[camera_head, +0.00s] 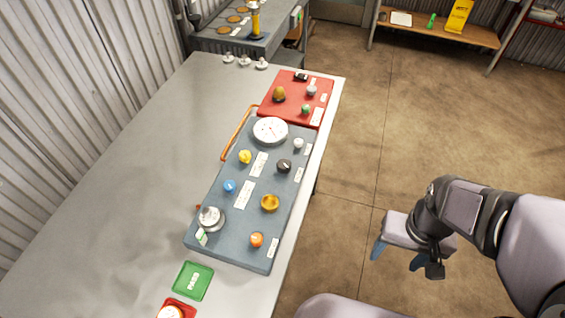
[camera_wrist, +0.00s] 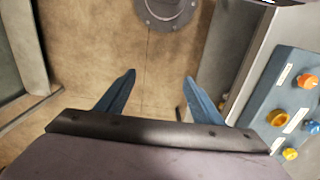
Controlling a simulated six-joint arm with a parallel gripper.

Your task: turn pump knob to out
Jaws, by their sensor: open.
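A blue-grey panel (camera_head: 225,235) lies on the metal bench and carries several knobs. They include a black knob (camera_head: 284,166) with a pale mark, a large yellow knob (camera_head: 270,203), an orange knob (camera_head: 257,240), a blue knob (camera_head: 229,186) and a small yellow knob (camera_head: 245,157). The labels are too small to read, so I cannot tell which is the pump knob. My gripper (camera_head: 399,257) is open and empty, over the floor right of the bench, apart from the panel. In the wrist view, my gripper (camera_wrist: 159,76) points at the floor; the panel (camera_wrist: 262,95) is at the right.
The bench (camera_head: 120,180) is clear on the left.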

